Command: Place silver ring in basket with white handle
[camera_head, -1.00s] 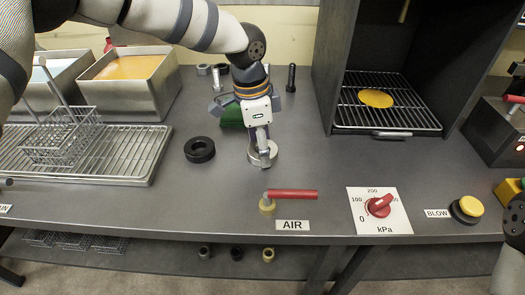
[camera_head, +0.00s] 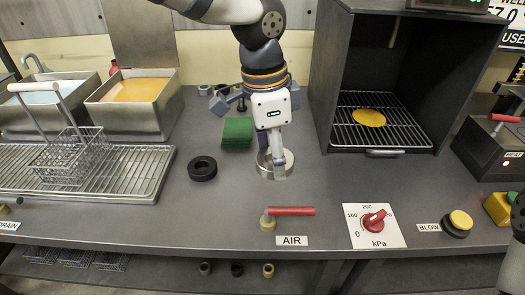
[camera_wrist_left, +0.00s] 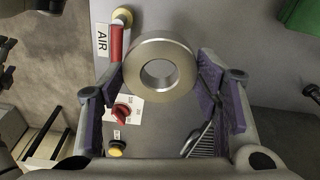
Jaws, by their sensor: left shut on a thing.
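The silver ring (camera_head: 288,160) is on or just above the middle of the bench; I cannot tell whether it touches it. My left gripper (camera_head: 273,163) comes down from above and is shut on the ring. In the left wrist view the ring (camera_wrist_left: 140,78) sits between the two purple-padded fingers. The wire basket (camera_head: 92,158) with a white handle (camera_head: 33,87) stands on a rack at the left and looks empty. My right gripper's fingers are not visible; only a dark part shows at the right edge.
A black ring (camera_head: 202,169) lies between gripper and rack (camera_head: 130,190). A green block (camera_head: 237,132) is behind the gripper. A tank of orange liquid (camera_head: 135,92) stands behind the rack. The red-handled AIR valve (camera_head: 290,211) is in front. A dark oven (camera_head: 330,80) stands right.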

